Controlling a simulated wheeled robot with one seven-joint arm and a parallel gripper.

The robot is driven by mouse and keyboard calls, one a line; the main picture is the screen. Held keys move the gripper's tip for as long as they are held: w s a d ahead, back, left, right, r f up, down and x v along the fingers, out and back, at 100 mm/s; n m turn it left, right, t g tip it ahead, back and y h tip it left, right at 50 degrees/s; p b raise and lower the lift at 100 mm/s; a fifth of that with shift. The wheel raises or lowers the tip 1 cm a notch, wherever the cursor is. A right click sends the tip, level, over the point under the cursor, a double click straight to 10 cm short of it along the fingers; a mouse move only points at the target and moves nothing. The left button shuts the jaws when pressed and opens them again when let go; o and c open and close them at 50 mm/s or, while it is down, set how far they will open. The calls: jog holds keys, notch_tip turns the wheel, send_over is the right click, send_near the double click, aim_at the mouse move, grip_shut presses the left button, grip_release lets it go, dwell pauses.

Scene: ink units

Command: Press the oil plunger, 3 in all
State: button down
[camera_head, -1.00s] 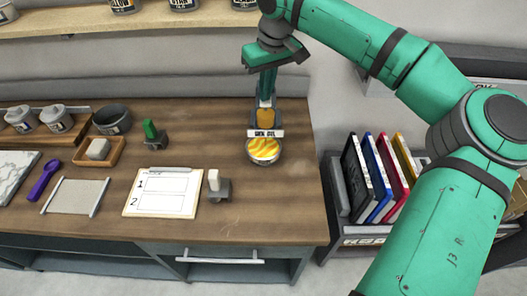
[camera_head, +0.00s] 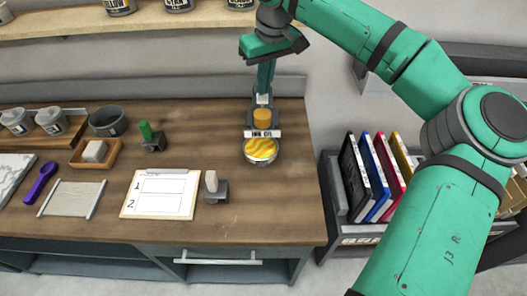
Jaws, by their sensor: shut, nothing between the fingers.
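The oil dispenser labelled "INK OIL" (camera_head: 262,134) stands near the right end of the wooden worktop. Its amber cylinder (camera_head: 262,116) shows above the label. A round dish (camera_head: 260,150) with yellow and orange swirls sits directly in front of it. My gripper (camera_head: 264,92) points down over the dispenser from above, shut and holding nothing. The fingertips overlap the dispenser's top in this view, so I cannot tell whether they touch the plunger.
A clipboard (camera_head: 160,194) numbered 1 and 2 lies in front, with a white-topped stamp (camera_head: 213,182) beside it. A green-topped stamp (camera_head: 147,131) stands further back. Upright binders (camera_head: 373,172) are right of the worktop.

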jog(key=shift+s+a, duration=0.1)
jog(key=shift+a, duration=0.3)
jog(key=shift+d, duration=0.1)
